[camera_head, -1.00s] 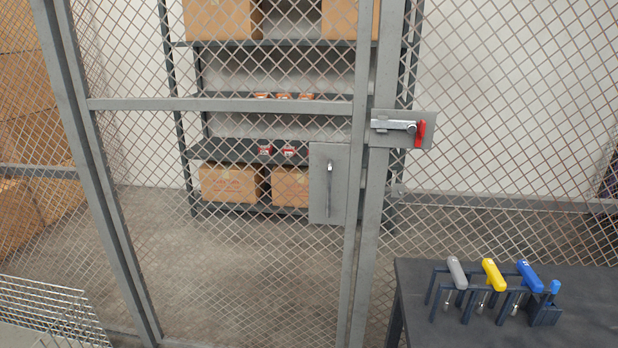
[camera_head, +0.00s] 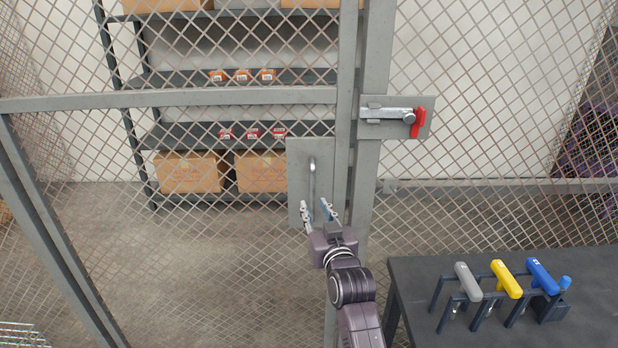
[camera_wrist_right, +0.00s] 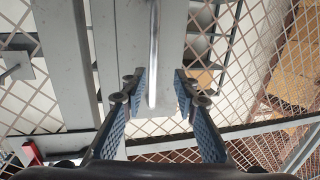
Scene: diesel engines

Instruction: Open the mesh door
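The mesh door (camera_head: 200,97) is a grey frame with wire mesh and stands closed against the grey post. Its handle plate (camera_head: 299,160) carries a vertical metal bar handle (camera_head: 312,180). A latch (camera_head: 385,114) with a red lever (camera_head: 418,123) sits on a plate on the post; its bolt ends near the plate's left edge, and I cannot tell if it engages. My right gripper (camera_head: 315,206) is open at the handle's lower part. In the right wrist view, the handle (camera_wrist_right: 153,50) lies between and beyond the spread blue-padded fingers (camera_wrist_right: 158,88), apparently untouched. My left gripper is out of view.
Behind the mesh, a shelf (camera_head: 180,135) holds cardboard boxes (camera_head: 190,174) and small red items. A wire basket (camera_head: 18,336) shows at lower left.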

